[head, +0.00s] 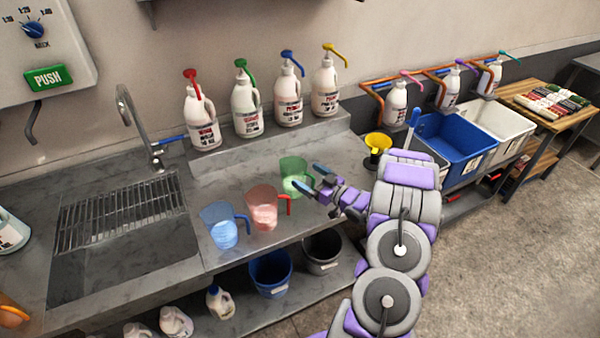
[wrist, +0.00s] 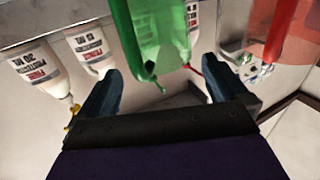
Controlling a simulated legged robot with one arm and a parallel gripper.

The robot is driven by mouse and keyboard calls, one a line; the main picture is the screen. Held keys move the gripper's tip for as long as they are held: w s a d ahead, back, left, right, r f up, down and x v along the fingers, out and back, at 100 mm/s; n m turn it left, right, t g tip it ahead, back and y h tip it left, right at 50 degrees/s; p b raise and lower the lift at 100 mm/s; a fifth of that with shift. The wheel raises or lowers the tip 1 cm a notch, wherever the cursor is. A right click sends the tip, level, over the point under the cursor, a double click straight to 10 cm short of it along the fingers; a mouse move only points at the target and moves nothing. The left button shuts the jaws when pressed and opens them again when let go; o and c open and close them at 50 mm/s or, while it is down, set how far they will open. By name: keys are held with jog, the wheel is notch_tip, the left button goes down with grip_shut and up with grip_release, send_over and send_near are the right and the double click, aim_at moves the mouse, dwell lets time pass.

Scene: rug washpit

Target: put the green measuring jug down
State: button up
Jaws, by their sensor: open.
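The green measuring jug (head: 293,172) stands on the steel counter (head: 330,205), to the right of the red jug. My gripper (head: 319,182) is open at the jug's right side, close to its handle. In the wrist view the green jug (wrist: 158,35) is at the top centre, and its handle (wrist: 146,78) hangs toward the gap between the fingers of my open gripper (wrist: 162,88). Whether a finger touches the handle cannot be told.
A red jug (head: 263,208) and a blue jug (head: 220,225) stand left of the green one. Several pump bottles (head: 288,100) line the raised shelf behind. A sink (head: 120,240) is at the left. A yellow funnel (head: 378,142) is near my arm at the right.

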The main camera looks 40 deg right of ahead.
jog(key=shift+s, duration=3.65)
jog(key=w+r+g+h, duration=0.1)
jog(key=w+g, duration=0.1)
jog(key=w+d+r+g+h, duration=0.1)
jog(key=w+r+g+h, duration=0.3)
jog(key=shift+w+d, duration=0.3)
jog(key=shift+d, duration=0.05)
jog(key=s+a+r+m+g+h, duration=0.25)
jog(key=s+a+r+g, duration=0.25)
jog(key=a+r, duration=0.3)
jog(key=s+a+r+g+y, duration=0.2)
jog(key=s+a+g, duration=0.2)
jog(key=s+a, duration=1.1)
jog(key=s+a+r+g+y, duration=0.2)
jog(key=s+a+g, duration=0.2)
jog(key=s+a, duration=1.1)
jog(key=shift+r+g+y, duration=0.2)
jog(key=shift+g+y, duration=0.1)
jog(key=shift+y, duration=0.05)
